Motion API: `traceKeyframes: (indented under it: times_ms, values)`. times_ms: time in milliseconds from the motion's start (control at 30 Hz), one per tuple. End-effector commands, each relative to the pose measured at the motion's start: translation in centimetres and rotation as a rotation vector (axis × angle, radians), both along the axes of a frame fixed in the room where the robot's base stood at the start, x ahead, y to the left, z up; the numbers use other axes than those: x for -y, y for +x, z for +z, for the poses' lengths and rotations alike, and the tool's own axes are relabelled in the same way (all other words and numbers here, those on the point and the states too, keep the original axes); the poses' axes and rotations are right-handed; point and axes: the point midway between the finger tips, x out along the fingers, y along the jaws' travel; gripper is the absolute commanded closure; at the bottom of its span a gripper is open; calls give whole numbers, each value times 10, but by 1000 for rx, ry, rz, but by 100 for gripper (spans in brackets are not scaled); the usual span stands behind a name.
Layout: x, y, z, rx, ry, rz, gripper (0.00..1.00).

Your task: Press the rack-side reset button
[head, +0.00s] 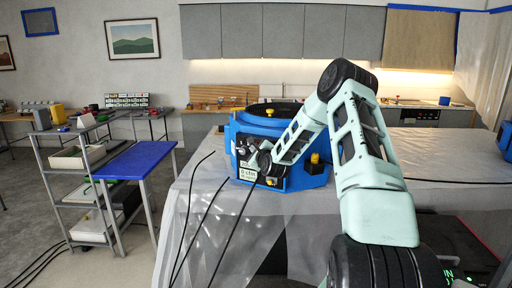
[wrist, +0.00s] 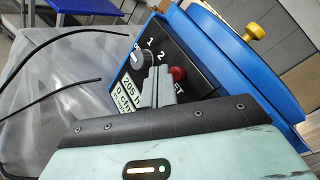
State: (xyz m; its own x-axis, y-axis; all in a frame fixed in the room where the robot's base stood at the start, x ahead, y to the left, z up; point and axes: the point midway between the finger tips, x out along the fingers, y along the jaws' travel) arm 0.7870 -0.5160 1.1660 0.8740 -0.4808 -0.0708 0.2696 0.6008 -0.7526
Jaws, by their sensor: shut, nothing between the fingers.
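A blue drying machine (head: 306,181) stands on the plastic-covered table in the head view. In the wrist view, its dark control panel (wrist: 203,84) carries a round red button (wrist: 178,73), a grey selector knob (wrist: 140,58) with marks 1 and 2, and a white label (wrist: 127,92) reading "205 h" and "0 cfm".
Black cables (head: 199,220) run over the plastic sheet (head: 210,185) left of the machine. Yellow knobs (head: 315,158) stick out from the machine.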

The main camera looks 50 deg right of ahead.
Motion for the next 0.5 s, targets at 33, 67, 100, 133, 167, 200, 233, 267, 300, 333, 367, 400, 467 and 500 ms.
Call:
traceKeyframes:
  times_ms: [33, 67, 100, 133, 167, 200, 233, 267, 300, 333, 367, 400, 467, 500]
  values:
    - [-2, 0, 0, -1, 0, 1, 100]
    - [-4, -1, 0, -1, 0, 1, 100]
    - [-7, -1, 0, 0, 1, 2, 100]
    - [-9, -2, 0, 0, 1, 1, 100]
    - [-12, -3, 0, 1, 2, 1, 100]
    - [-16, -4, -1, 0, 2, 2, 100]
    - [-19, -5, -1, 0, 1, 2, 100]
    - [-21, -5, -1, 0, 1, 2, 100]
    - [-25, -7, -1, -1, 2, 1, 100]
    - [-28, -7, -1, -1, 0, 1, 100]
    - [-30, -8, -1, 0, 0, 1, 100]
    - [-34, -9, -1, -1, 1, 2, 100]
    - [-40, -10, -1, 0, 0, 3, 100]
    - [-42, -11, 0, 0, 1, 1, 100]
